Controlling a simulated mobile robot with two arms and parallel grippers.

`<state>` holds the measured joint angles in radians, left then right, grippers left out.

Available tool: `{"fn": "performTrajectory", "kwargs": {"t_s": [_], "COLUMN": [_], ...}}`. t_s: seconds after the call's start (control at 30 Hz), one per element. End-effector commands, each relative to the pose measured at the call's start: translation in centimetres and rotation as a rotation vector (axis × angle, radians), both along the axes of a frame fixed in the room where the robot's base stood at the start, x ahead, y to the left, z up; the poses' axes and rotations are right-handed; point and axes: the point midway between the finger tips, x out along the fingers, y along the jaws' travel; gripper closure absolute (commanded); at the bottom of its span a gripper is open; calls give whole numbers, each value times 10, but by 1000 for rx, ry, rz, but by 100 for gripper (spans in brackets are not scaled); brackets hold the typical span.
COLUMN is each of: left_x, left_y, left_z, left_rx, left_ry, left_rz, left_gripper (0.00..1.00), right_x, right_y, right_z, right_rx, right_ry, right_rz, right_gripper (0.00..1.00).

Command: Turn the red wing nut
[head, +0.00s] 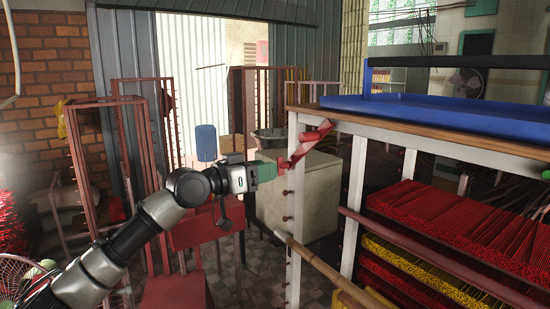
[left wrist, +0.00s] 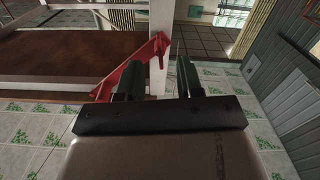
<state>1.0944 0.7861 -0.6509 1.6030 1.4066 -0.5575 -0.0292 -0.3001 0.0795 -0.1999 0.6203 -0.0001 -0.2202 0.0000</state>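The red wing nut (head: 308,145) sits on the white upright post at the near left corner of the rack, with one wing pointing up and right. My left gripper (head: 281,165) reaches in from the left, its fingertips at the lower left part of the nut. In the left wrist view, the nut (left wrist: 131,68) lies beyond the fingers. My left gripper (left wrist: 160,72) is open there, with a clear gap between its two dark fingers. One end of the nut shows in line with this gap; the left finger hides part of it. Contact cannot be told. My right gripper is out of view.
The rack holds red incense bundles (head: 430,215) and yellow ones, with a blue tray (head: 450,112) on top. A wooden pole (head: 320,263) sticks out low beside the post. Red metal frames (head: 110,150) stand at left. A pale cabinet (head: 295,195) stands behind the gripper.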

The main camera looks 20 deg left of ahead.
Motion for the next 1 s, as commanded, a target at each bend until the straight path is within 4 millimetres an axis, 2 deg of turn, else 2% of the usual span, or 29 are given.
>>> {"fn": "performTrajectory", "kwargs": {"t_s": [0.03,0.23,0.57,0.67,0.8,0.83,1.0], "left_x": [7,23,27,27,26,26,26], "left_y": [-6,-18,-21,-21,-20,-20,-20], "left_z": [5,2,0,0,0,0,0], "left_rx": [-1,0,1,1,1,1,2], "left_ry": [-1,-2,-2,-2,-2,-2,-3], "left_rz": [-2,1,1,1,1,1,1], "left_gripper": [64,64,64,76,98,100,100], "right_x": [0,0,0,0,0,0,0], "right_y": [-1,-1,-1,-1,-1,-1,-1], "right_z": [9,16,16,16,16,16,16], "right_rx": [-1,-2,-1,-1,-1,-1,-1], "right_ry": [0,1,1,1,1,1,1], "right_rz": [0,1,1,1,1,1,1], "right_gripper": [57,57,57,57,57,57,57]}}
